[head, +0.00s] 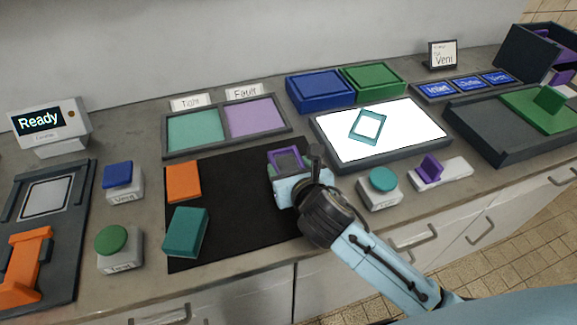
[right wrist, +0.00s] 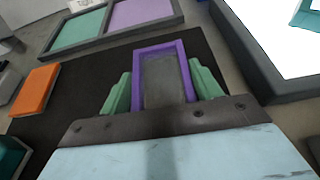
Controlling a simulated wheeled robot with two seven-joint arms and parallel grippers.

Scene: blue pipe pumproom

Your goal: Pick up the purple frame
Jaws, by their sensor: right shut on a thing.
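The purple frame (head: 286,158) is a small rectangular ring at the right part of the black mat (head: 232,225). My right gripper (head: 290,168) is over the mat and shut on the frame. In the right wrist view the purple frame (right wrist: 162,75) sits between the two green fingers of the gripper (right wrist: 163,92), one on each side. Its near edge is hidden by the gripper body. I cannot tell whether the frame touches the mat. My left gripper is not in view.
An orange block (head: 184,182) and a teal block (head: 186,231) lie on the mat's left side. Behind it is a two-part tray (head: 163,143) with teal and lilac compartments. A lit white panel (head: 400,135) with a teal frame (head: 368,126) stands right. A teal button (head: 382,180) is close to my right wrist.

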